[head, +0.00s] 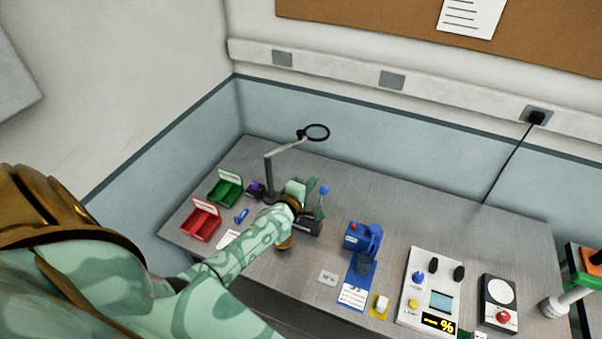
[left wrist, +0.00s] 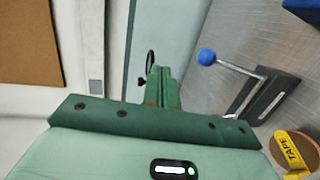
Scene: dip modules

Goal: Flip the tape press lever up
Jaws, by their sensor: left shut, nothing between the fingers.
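The tape press (head: 307,227) is a dark base on the bench, partly hidden behind my left wrist in the head view. Its lever has a blue ball knob (head: 323,190) that stands well above the base. In the left wrist view the base (left wrist: 272,97), thin metal rod and blue knob (left wrist: 207,57) show clearly, the rod rising away from the base. My left gripper (head: 311,184) is close beside the knob, on its left. In the left wrist view its green fingers (left wrist: 160,88) are together and empty, with a gap to the lever.
A magnifier on an arm (head: 268,175) stands behind the gripper. Green (head: 228,188) and red (head: 202,222) bins are at left. A blue device (head: 360,240) and a control panel (head: 430,290) are at right. A yellow tape roll (left wrist: 292,150) is near the press.

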